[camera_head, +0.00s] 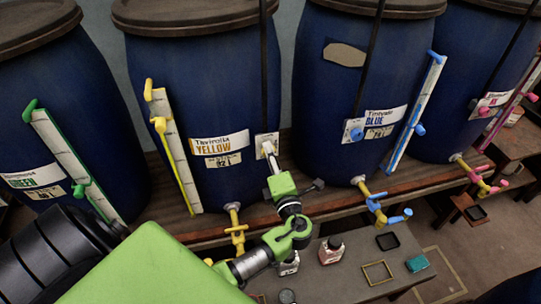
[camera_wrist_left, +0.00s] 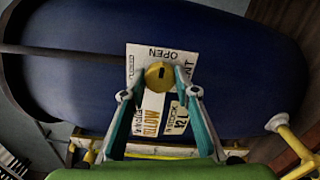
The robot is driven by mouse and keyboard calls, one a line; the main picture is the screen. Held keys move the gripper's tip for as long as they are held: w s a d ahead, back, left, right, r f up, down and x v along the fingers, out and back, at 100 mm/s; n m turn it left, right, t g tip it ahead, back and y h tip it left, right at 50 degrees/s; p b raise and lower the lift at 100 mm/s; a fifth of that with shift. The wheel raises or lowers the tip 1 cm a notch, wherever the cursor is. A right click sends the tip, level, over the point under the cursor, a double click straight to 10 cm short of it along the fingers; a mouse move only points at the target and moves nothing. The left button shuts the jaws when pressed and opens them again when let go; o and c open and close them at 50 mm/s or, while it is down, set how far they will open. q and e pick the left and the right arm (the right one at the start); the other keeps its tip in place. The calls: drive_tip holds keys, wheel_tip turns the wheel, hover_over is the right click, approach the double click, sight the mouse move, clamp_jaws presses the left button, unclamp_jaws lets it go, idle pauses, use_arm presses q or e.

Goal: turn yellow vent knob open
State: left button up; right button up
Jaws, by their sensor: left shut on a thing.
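The yellow vent knob (camera_wrist_left: 158,76) is round and sits on a white plate (camera_wrist_left: 146,50) marked OPEN and CLOSED, on the side of the blue vat labelled YELLOW (camera_head: 200,85). My left gripper (camera_wrist_left: 159,80) has one finger on each side of the knob and is shut on it. In the head view, the left gripper (camera_head: 269,152) reaches up to the white plate (camera_head: 262,138) and largely hides the knob. I cannot tell clearly which mark the knob points to. My right gripper is not in view.
A yellow gauge (camera_head: 174,150) stands left of the plate and a yellow tap (camera_head: 236,230) is below it. Blue (camera_head: 335,90) and green (camera_head: 60,110) vats flank this one. A low table (camera_head: 340,275) holds bottles (camera_head: 331,250) and small trays.

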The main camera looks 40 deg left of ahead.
use_arm(q)
drive_tip(key=o, duration=1.1)
drive_tip(key=v, duration=1.2)
